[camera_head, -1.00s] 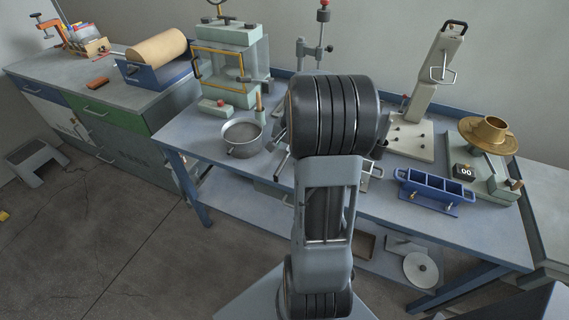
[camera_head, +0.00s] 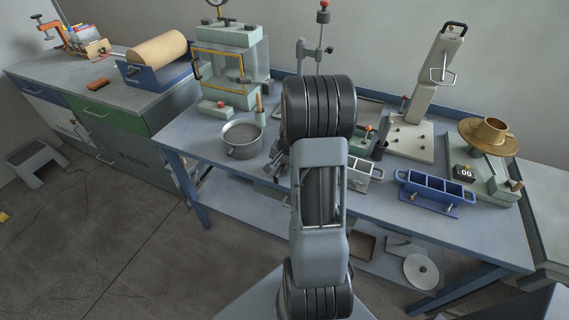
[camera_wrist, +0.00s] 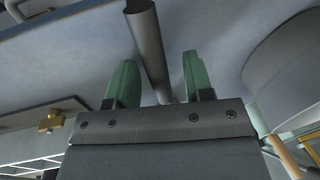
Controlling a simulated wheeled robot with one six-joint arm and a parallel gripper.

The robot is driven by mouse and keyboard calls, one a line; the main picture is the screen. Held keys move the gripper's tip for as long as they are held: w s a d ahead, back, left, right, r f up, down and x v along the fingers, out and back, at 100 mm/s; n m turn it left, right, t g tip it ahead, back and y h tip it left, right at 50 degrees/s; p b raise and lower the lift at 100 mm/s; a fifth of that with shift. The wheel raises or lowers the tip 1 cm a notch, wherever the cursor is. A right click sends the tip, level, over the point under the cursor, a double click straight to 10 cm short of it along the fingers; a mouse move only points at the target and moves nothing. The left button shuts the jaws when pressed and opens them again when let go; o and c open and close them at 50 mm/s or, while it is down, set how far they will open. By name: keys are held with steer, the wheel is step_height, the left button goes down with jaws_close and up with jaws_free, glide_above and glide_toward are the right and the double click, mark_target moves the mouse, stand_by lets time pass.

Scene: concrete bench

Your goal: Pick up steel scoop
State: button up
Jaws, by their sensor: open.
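A dark grey metal rod (camera_wrist: 150,50), which looks like the steel scoop's handle, lies slantwise in the wrist view. It passes between the two green fingers of my gripper (camera_wrist: 157,75), with a gap on each side. The fingers are apart and hold nothing. The scoop's bowl cannot be made out. In the head view my gripper (camera_head: 276,158) shows only in part, low over the bench just right of the round pan. My arm hides most of that spot, and I cannot pick out the scoop there.
The round grey pan (camera_head: 242,139) stands close to the left of my gripper; its curved wall (camera_wrist: 290,65) fills the wrist view's right. A green-framed test cabinet (camera_head: 222,68) stands behind it. A blue three-part mould (camera_head: 434,188) and a tall press (camera_head: 432,85) stand to the right.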

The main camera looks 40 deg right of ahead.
steer(key=shift+c, duration=0.3)
jaws_close()
steer(key=shift+r, duration=0.2)
steer(key=shift+r, duration=0.25)
step_height(320, 180, up, 2)
steer(key=shift+r, duration=0.1)
steer(key=s+a+r, duration=0.2)
steer(key=s+r, duration=0.8)
steer(key=s, duration=0.3)
steer(key=shift+s+a, duration=0.3)
steer(key=shift+s, duration=0.1)
